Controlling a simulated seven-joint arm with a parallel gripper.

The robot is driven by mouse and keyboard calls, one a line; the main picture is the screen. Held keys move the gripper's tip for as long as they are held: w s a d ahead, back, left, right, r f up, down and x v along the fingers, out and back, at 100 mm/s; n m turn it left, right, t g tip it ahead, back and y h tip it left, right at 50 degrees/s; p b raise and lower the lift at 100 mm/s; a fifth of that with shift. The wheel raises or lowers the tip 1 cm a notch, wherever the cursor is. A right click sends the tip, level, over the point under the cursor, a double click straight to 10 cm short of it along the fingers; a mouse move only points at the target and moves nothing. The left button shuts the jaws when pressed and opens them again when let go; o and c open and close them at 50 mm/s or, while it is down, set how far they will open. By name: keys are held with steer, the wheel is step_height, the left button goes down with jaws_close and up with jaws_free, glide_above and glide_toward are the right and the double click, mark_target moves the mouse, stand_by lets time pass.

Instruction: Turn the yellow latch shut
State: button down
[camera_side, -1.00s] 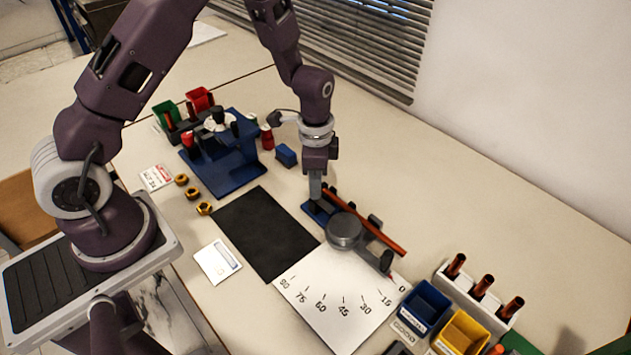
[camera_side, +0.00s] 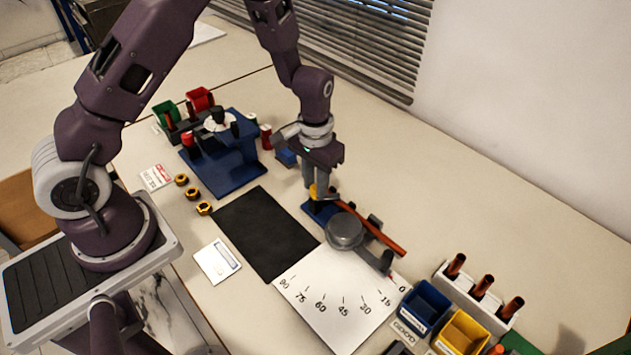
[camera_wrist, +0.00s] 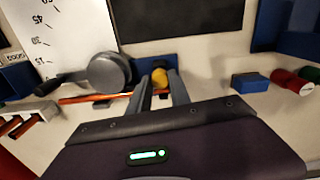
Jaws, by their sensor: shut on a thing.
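The yellow latch (camera_side: 314,191) sits on a small blue base (camera_side: 313,210) at the far end of the gauge fixture. My gripper (camera_side: 319,196) points down at it and is shut on it. In the wrist view the yellow latch (camera_wrist: 160,77) shows between the two grey fingertips of my gripper (camera_wrist: 160,88). The fingers hide part of the latch, and I cannot tell its exact angle. A round grey knob (camera_side: 344,231) with a grey arm and an orange-red bar (camera_side: 375,234) lie right beside the latch.
A white angle scale (camera_side: 335,300) lies in front of the fixture. A black mat (camera_side: 262,235) is to its left. A blue stand (camera_side: 225,175) and a small blue block (camera_side: 286,157) are behind. Blue and yellow bins (camera_side: 462,333) stand at the lower right.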

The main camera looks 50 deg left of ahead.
mark_target(315, 187)
steer(key=n, duration=0.4)
steer(key=shift+n, duration=1.8)
steer(key=c, duration=1.2)
jaws_free()
step_height(315, 187, up, 7)
steer(key=shift+r, duration=0.1)
